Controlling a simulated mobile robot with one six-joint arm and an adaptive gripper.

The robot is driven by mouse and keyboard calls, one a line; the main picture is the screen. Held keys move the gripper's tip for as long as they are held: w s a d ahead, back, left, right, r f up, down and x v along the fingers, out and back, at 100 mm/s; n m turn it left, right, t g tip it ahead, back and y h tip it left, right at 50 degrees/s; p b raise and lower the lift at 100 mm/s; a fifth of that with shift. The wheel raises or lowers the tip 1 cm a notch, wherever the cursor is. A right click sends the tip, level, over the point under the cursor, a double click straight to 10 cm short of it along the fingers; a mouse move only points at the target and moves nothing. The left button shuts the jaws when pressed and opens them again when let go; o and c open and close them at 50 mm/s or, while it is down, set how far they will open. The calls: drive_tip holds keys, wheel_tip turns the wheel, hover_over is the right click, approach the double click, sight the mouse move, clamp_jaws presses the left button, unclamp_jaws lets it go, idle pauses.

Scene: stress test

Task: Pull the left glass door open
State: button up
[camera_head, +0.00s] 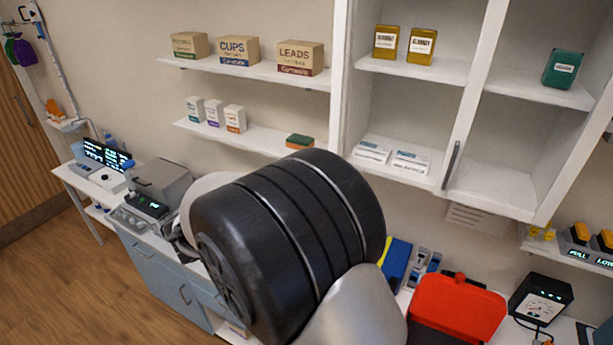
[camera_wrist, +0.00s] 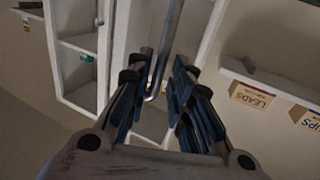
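The left glass door (camera_head: 474,88) is on the white wall cabinet at upper right in the head view. It looks closed, with its clear pane in front of the shelves. Its grey bar handle (camera_head: 452,164) is upright near the lower right corner of the door. In the wrist view, a grey bar handle (camera_wrist: 167,48) runs down between my gripper's fingers (camera_wrist: 160,82). The fingers are apart with blue inner pads, and nothing is seen clamped. I cannot tell how deep the bar lies between them. My gripper is hidden behind my arm in the head view.
White shelves with boxes (camera_head: 300,57) are left of the cabinet; a LEADS box also shows inverted in the wrist view (camera_wrist: 252,96). Below are a red case (camera_head: 457,305) and a black meter (camera_head: 541,298). A grey machine (camera_head: 160,182) stands on the left counter.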

drive_tip(key=v, duration=1.1)
drive_tip(key=shift+a, duration=0.3)
